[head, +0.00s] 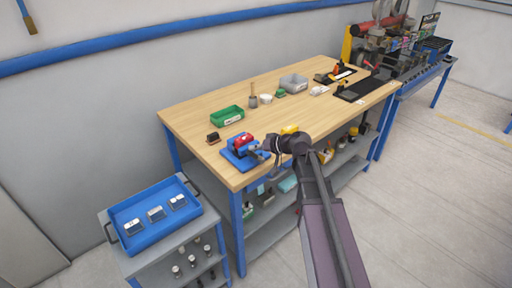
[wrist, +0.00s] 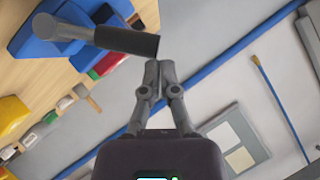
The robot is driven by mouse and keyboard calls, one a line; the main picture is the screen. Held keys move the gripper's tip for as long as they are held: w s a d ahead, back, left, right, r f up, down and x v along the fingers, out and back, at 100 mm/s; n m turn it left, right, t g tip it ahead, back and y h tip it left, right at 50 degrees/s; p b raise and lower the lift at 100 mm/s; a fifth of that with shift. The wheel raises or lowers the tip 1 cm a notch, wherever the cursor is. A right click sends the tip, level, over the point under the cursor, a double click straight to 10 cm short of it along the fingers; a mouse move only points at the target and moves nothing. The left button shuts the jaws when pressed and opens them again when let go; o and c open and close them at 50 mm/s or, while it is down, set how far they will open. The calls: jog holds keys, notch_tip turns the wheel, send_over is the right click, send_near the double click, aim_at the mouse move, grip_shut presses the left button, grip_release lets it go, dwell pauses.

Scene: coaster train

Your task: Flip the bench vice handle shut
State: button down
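The bench vice (head: 232,157) sits at the near left corner of the wooden workbench, with a blue body and a red part on top. In the wrist view the blue vice body (wrist: 35,42) fills the upper left. The vice handle (wrist: 126,42), a light grey bar with a dark grip, sticks out from it to the right. My gripper (wrist: 159,66) has its two fingertips together, with nothing visible between them. The tips are just below the free end of the dark grip; whether they touch it I cannot tell. In the head view my gripper (head: 267,149) is right beside the vice.
The workbench (head: 190,110) also holds a green bin (head: 227,116), a grey bin (head: 294,82) and small tools farther back. A cart with a blue tray (head: 155,190) stands at the front left. Open floor lies to the right.

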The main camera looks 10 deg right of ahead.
jog(key=shift+s, duration=0.1)
dwell(0.3)
jog(key=shift+d, duration=0.1)
jog(key=w+r+p+v, duration=0.1)
jog(key=w+p+v, duration=0.1)
jog(key=p+v, duration=0.5)
jog(key=shift+w+v, duration=0.25)
jog(key=shift+v, duration=2.8)
jog(key=shift+r, duration=0.2)
jog(key=s+f+m+g+h, duration=0.1)
jog(key=s+f+g+h, duration=0.2)
jog(key=s+f+h, duration=0.2)
jog(key=s+f+m+g+h, duration=0.2)
jog(key=s+f+g+h, duration=0.2)
jog(key=s, duration=0.7)
jog(key=shift+s+a+f+h, duration=0.35)
jog(key=shift+a+f+h, duration=0.15)
jog(key=shift+f+h, duration=0.15)
